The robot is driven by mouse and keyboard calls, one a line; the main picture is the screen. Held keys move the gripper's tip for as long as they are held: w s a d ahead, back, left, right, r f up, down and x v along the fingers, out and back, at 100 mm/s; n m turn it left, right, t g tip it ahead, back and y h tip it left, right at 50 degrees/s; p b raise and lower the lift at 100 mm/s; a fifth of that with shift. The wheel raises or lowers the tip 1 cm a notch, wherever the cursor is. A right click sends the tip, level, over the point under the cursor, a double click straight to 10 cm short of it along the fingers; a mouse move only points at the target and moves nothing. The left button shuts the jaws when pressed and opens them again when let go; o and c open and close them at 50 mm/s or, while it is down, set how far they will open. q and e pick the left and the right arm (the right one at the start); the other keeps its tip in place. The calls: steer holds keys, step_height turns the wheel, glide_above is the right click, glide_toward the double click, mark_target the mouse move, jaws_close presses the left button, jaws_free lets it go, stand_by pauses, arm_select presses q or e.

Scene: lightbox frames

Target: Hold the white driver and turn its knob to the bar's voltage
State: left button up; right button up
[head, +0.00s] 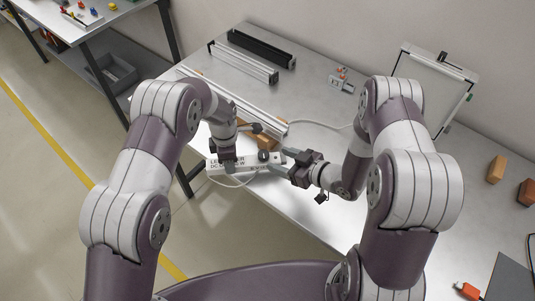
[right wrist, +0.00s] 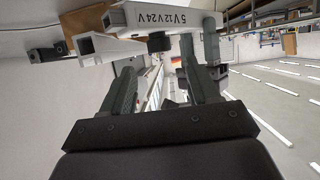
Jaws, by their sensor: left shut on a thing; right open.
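The white driver (head: 244,165) is a long white box with dark lettering, near the table's front edge. My left gripper (head: 229,160) is shut on it towards its left end. A black knob (head: 264,156) sits on the driver's right part. Where the knob points cannot be told. My right gripper (head: 284,160) is open just right of the knob, its fingers apart in the wrist view (right wrist: 165,62). A long silver bar (head: 235,104) lies behind; no voltage is readable on it.
Wooden blocks (head: 266,142) stand close behind the driver. Dark and silver rails (head: 262,47) lie at the back. A small socket piece (head: 341,82) and a white framed panel (head: 435,82) stand to the right. A white cable runs across the table.

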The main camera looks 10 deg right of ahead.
mark_target(263, 154)
arm_select(q)
steer(key=shift+a, duration=0.1)
arm_select(e)
steer(key=x, duration=0.5)
steer(key=shift+a+f, duration=0.1)
steer(key=shift+a, duration=0.15)
steer(key=shift+w+a+f, duration=0.15)
steer(key=shift+w+f, duration=0.05)
steer(key=shift+w, duration=0.15)
steer(key=c, duration=1)
steer(key=shift+c, duration=0.2)
